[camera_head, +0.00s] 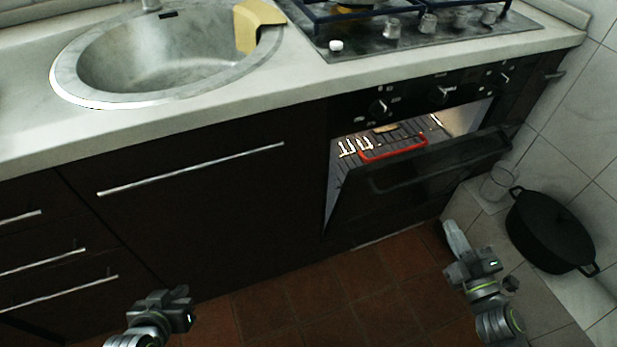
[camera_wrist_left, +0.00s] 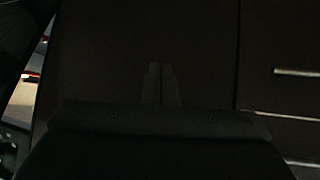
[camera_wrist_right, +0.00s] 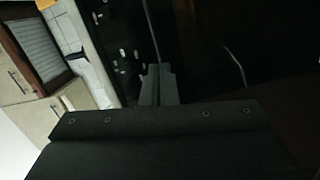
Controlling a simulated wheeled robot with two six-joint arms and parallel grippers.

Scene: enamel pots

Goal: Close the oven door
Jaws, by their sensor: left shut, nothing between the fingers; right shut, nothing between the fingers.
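The oven door (camera_head: 420,190) is black with a bar handle and hangs partly open, tilted outward from its bottom edge. Behind it the lit oven interior (camera_head: 345,150) shows a wire rack and a red-rimmed item. My right gripper (camera_head: 455,237) is shut and empty, in front of and below the door at its right side, apart from it in the head view. Its closed fingers (camera_wrist_right: 157,85) show in the right wrist view against dark surfaces. My left gripper (camera_head: 183,292) is shut and empty, low before the cabinets, well left of the door. Its fingers (camera_wrist_left: 161,84) also look closed.
A black lidded pot (camera_head: 550,230) stands on the floor at the right by the tiled wall, with a clear glass (camera_head: 498,183) beside it. A sink (camera_head: 165,60) and a hob (camera_head: 420,30) are above. The red-tiled floor (camera_head: 310,300) between my grippers is clear.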

